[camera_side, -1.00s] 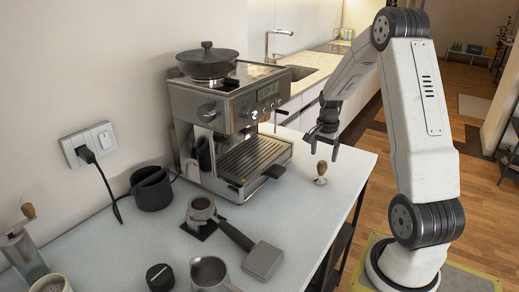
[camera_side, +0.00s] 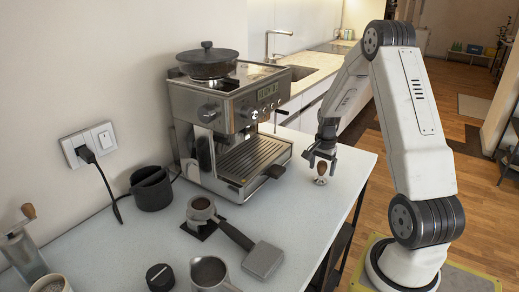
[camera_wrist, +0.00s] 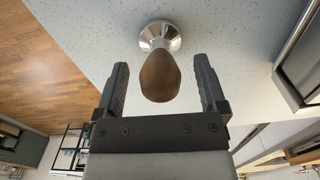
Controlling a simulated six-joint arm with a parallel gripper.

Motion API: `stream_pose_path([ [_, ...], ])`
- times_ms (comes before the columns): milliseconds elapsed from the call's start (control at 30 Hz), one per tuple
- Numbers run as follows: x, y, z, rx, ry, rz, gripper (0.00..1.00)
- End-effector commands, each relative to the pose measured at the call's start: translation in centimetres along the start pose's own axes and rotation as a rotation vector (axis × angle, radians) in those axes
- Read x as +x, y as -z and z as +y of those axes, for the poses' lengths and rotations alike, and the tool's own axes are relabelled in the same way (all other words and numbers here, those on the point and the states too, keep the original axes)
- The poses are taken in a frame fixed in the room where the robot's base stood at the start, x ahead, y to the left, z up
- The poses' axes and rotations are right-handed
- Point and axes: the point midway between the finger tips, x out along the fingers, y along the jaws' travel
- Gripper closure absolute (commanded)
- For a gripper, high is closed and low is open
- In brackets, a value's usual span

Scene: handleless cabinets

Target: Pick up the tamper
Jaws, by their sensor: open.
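The tamper (camera_side: 321,173) stands upright on the light countertop near its right edge. It has a brown wooden handle and a round metal base. In the wrist view the tamper's handle (camera_wrist: 160,78) points toward my gripper, with the metal base behind it. My gripper (camera_side: 321,165) is open and just above the tamper, pointing down. In the wrist view its two fingers (camera_wrist: 160,75) lie one on each side of the handle, with a gap visible on both sides. Neither finger appears to touch it.
The countertop (camera_side: 310,215) in front of the tamper is clear.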

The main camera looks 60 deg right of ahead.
Motion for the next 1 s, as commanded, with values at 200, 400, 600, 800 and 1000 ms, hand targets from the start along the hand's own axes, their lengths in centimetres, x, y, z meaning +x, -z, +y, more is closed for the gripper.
stream_pose_path([
  [200,2.1,0.0,0.0,0.000,-0.001,0.000,0.09],
  [400,2.4,0.0,0.0,0.000,0.001,0.001,0.09],
  [600,2.3,0.0,0.0,0.000,0.001,0.001,0.09],
  [800,2.3,0.0,0.0,0.000,0.001,0.001,0.16],
  [1000,2.3,0.0,0.0,0.000,0.001,0.001,0.79],
])
